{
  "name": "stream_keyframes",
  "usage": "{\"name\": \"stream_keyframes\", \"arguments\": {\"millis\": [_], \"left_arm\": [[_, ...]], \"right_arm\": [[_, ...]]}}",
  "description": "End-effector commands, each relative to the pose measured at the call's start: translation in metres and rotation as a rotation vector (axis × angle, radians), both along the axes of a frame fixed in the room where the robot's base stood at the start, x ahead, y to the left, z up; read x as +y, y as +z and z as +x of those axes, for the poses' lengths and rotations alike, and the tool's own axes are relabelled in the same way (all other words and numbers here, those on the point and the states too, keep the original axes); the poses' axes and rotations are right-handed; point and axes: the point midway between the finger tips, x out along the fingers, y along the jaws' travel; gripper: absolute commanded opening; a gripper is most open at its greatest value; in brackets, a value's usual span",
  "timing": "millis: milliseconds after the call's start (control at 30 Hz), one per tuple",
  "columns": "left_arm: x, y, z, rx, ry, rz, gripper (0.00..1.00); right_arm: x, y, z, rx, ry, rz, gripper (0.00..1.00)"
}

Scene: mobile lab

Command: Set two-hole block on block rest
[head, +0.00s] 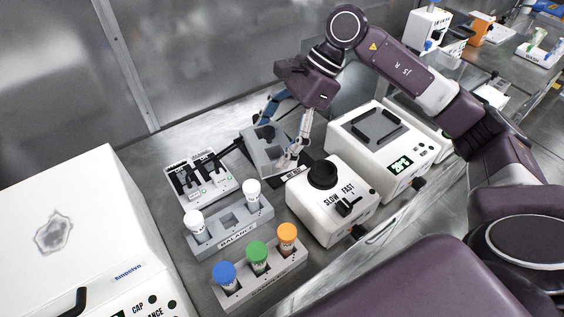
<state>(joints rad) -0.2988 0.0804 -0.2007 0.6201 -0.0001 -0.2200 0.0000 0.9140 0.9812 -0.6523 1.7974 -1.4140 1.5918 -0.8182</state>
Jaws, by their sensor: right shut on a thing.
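My right gripper (281,135) reaches down from the upper right, its two fingers on either side of a grey block, which I take as the two-hole block (262,153). The gripper is shut on this block. The fingers partly hide the block, and its holes are hard to make out. I cannot tell whether the block touches the surface below. My left gripper is not in view.
A SLOW/FAST mixer (325,211) and a white unit with a green display (364,158) stand right of the block. The BALANCE rack (238,238), a capped-tube rack (270,281) and a large white machine (85,220) are nearer.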

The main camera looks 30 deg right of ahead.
Motion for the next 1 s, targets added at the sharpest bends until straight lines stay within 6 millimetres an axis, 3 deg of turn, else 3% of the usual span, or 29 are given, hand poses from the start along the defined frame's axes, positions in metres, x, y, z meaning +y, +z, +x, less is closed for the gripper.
{"name": "stream_keyframes", "arguments": {"millis": [700, 1000], "left_arm": [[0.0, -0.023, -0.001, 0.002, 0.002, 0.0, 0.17], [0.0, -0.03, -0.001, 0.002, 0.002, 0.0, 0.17]], "right_arm": [[-0.04, 0.042, 0.06, -0.008, -1.001, 0.007, 0.33], [-0.061, 0.06, 0.074, -0.004, -1.308, 0.006, 0.33]]}}
